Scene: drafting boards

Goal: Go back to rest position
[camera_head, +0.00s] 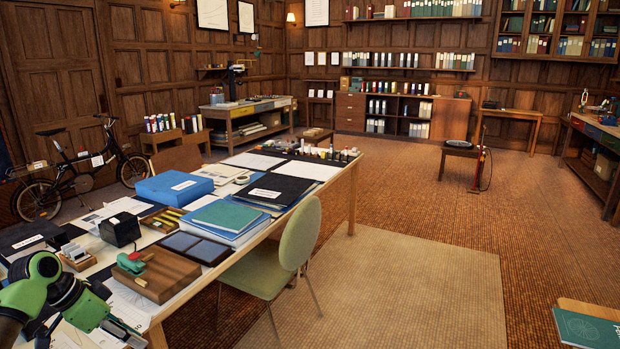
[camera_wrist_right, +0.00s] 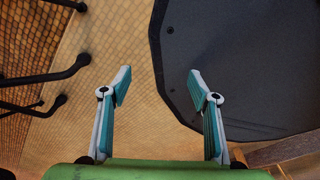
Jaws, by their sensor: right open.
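My left gripper (camera_head: 128,334) is at the lower left of the head view, over the near left corner of the long desk (camera_head: 160,313). Its green and black wrist shows, but its fingers are small and I cannot tell how far apart they are. My right gripper (camera_wrist_right: 159,78) shows in the right wrist view with its two teal and grey fingers spread and nothing between them. It is not in the head view.
A wooden box (camera_head: 152,277) with a green stapler lies near my left gripper. A black desk box (camera_head: 120,229) stands behind. A green chair (camera_head: 296,245) is beside the desk. A dark flat panel (camera_wrist_right: 240,65) is near my right gripper.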

